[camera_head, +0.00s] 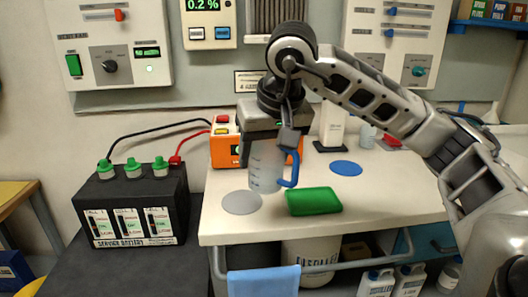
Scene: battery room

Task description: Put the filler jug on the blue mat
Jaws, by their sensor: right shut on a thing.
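The filler jug (264,168) is a clear, frosted cup with a blue handle on its right side. My right gripper (289,138) points down over it and is shut on it near the top of the handle; the fingertips are partly hidden. The jug looks upright. Its base shows just right of the round grey mat (240,203); I cannot tell whether it touches the table. The round blue mat (346,168) lies bare on the white table, to the right of the jug and farther back. My left gripper is out of view.
A green pad (314,201) lies just right of the jug, in front of the blue mat. An orange unit (224,150) stands behind the jug. A white stand (332,128) is behind the blue mat. A black battery (135,205) stands at left.

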